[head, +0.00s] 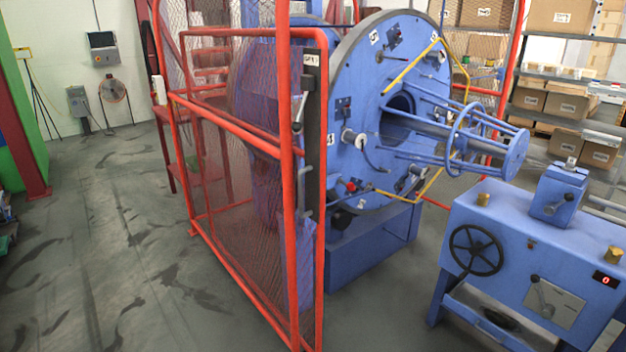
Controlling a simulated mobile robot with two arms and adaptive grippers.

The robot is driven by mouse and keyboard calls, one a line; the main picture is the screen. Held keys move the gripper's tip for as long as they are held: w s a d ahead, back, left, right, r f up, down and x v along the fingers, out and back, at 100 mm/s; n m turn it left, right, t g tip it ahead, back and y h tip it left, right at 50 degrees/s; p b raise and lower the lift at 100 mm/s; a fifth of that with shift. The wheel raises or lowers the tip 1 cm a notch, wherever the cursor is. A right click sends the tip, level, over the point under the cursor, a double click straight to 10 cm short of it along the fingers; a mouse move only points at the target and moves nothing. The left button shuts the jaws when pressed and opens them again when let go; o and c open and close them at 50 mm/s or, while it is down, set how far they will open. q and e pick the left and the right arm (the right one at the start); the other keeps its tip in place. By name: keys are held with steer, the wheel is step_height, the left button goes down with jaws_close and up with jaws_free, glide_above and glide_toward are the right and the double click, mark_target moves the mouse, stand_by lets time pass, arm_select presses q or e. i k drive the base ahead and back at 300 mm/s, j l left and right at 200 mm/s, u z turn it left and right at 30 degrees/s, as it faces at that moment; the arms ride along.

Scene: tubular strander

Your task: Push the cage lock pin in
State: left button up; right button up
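The blue strander cage (400,50) has a large round face plate with numbered tags and yellow wire strands. Neither gripper is in view.
A blue machine with a black handwheel (476,250) and a red display stands at the lower right. Shelves with boxes (567,104) are behind it. Grey floor (110,240) is clear at left; a narrow floor gap lies between gate and handwheel machine.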

mark_target(350, 186)
steer(key=i+l, duration=0.1)
steer(key=i, duration=0.4)
steer(key=i+l, duration=0.1)
steer(key=i, duration=0.35)
steer(key=u, duration=0.05)
